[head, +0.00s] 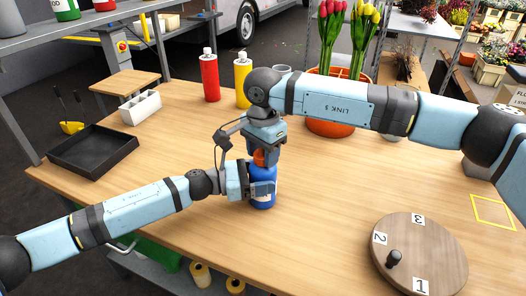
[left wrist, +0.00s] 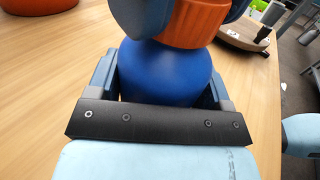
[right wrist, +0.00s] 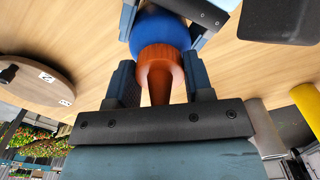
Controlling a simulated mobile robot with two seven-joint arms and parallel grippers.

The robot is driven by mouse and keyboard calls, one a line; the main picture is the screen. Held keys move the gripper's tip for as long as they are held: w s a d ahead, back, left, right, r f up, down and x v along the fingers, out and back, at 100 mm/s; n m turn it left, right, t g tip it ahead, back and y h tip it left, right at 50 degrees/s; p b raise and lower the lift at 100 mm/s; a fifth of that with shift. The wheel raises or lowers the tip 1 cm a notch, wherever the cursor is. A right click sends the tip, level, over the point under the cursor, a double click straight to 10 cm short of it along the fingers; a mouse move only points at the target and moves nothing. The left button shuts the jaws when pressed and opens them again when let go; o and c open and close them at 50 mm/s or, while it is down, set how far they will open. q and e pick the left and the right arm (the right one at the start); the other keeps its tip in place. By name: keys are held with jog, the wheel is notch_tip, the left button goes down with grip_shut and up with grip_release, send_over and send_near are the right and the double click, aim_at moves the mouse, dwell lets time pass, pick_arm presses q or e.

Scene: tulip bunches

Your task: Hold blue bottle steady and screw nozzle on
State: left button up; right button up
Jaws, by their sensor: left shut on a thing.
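The blue bottle (head: 263,196) stands upright on the wooden table, with my left gripper (head: 262,188) shut around its body from the left. The left wrist view shows the blue bottle (left wrist: 165,72) between the two fingers. The orange nozzle (head: 259,158) is at the bottle's top, mostly hidden by my right gripper (head: 262,152), which points down from above. In the right wrist view the orange nozzle (right wrist: 160,68) lies between the right fingers, its wide collar against the blue bottle (right wrist: 160,28). I cannot tell whether the right fingers press on it or how far it is threaded.
A red bottle (head: 210,80) and a yellow bottle (head: 243,80) stand at the back. A black tray (head: 92,150) and white holder (head: 140,107) are at the left. A round numbered wooden board (head: 425,250) is front right, and a yellow square (head: 492,212) marks the right side.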

jog(key=m, duration=0.3)
jog(key=shift+m, duration=0.4)
jog(key=m, duration=0.4)
jog(key=shift+m, duration=0.3)
jog(key=m, duration=0.6)
jog(key=o, duration=1)
jog(key=shift+r, duration=2.25)
jog(key=shift+c, duration=0.3)
